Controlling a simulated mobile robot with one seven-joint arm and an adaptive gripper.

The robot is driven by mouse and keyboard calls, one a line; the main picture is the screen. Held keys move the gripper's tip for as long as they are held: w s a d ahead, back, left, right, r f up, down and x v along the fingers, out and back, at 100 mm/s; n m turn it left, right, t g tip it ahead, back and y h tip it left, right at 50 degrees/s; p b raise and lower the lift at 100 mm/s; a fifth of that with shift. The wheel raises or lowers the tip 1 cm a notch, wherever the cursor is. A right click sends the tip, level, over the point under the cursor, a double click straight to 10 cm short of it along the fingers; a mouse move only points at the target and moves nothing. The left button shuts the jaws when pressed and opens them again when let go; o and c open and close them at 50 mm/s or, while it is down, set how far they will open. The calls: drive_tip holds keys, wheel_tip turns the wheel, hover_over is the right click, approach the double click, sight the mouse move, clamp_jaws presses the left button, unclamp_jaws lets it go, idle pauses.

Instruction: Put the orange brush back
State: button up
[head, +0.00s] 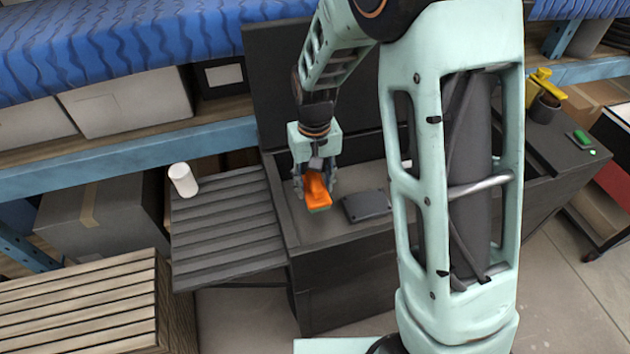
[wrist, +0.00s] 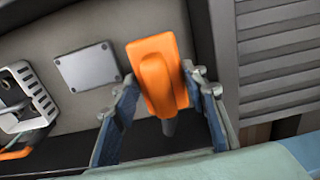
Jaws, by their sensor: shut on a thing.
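The orange brush (head: 316,190) is between the fingers of my gripper (head: 315,187), over the grey top of the dark cabinet (head: 345,262). A little green shows at its lower edge in the head view. In the wrist view the brush (wrist: 158,76) shows its orange body, with a grey stem below it running back between the blue-grey fingers (wrist: 162,92). My gripper is shut on the brush. I cannot tell whether the brush touches the surface under it.
A flat dark grey box (head: 366,205) lies right of the brush. A slatted side shelf (head: 225,232) holds a white cylinder (head: 183,180) at the left. A raised dark panel (head: 300,85) stands behind. At the right are a yellow tool (head: 543,82) and a green item (head: 582,139).

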drive_tip(key=shift+f+b, duration=2)
drive_tip(key=shift+f, duration=0.9)
drive_tip(key=shift+f+b, duration=1.55)
drive_tip(key=shift+f, duration=0.35)
idle(0.5)
drive_tip(key=o, duration=1.9)
drive_tip(key=shift+o, duration=0.2)
drive_tip(key=shift+a+r, duration=0.1)
drive_tip(key=shift+a, duration=0.05)
drive_tip(key=shift+c, duration=0.5)
drive_tip(key=shift+r, duration=0.15)
drive_tip(key=shift+c, duration=0.3)
drive_tip(key=shift+o, duration=0.3)
drive_tip(key=shift+r+p, duration=1.05)
drive_tip(key=shift+r, duration=0.25)
